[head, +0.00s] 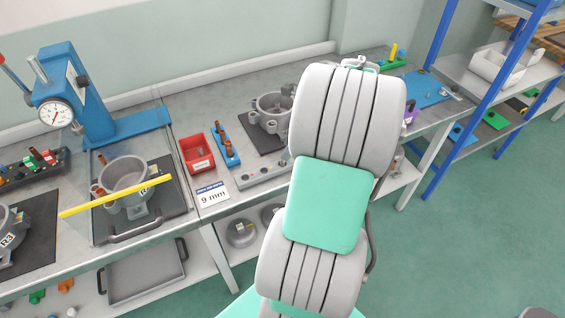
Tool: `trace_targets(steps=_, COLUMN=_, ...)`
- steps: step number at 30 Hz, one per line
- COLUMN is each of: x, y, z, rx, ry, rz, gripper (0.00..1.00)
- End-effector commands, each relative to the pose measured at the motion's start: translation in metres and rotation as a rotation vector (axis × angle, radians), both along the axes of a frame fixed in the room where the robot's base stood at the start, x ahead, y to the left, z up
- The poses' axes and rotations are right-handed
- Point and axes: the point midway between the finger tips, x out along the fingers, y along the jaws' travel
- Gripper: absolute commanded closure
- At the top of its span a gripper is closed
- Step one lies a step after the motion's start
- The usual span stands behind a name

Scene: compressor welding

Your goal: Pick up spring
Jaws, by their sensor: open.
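I cannot clearly make out a spring. Small copper-brown upright pieces stand in a narrow blue holder (233,161) on the bench, too small to tell what they are. A red bin (197,158) stands just left of that holder; its contents are not clear. My own arm rises through the middle and right of the head view and covers part of the bench. My gripper's fingers do not show; the far end of the arm is hidden behind its own links.
Grey housings sit on dark mats: one (126,172) under a long yellow bar (116,195), another (272,108) near my arm. A "9 mm" card (212,194) and a grey socketed block (264,173) lie in front. A blue press (75,95) stands left, a blue-post shelf (483,100) right.

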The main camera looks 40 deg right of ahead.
Motion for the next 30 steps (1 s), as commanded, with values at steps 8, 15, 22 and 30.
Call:
trace_targets(steps=8, x=0.014, y=0.006, z=-0.044, rx=0.000, ry=0.001, rz=0.002, gripper=0.60)
trace_targets(steps=15, x=0.017, y=0.007, z=-0.050, rx=-0.003, ry=0.000, rz=0.001, gripper=0.60)
trace_targets(steps=22, x=0.016, y=0.007, z=-0.050, rx=-0.003, ry=0.000, rz=0.001, gripper=0.75)
trace_targets(steps=30, x=0.016, y=0.007, z=-0.050, rx=-0.003, ry=0.000, rz=0.001, gripper=0.97)
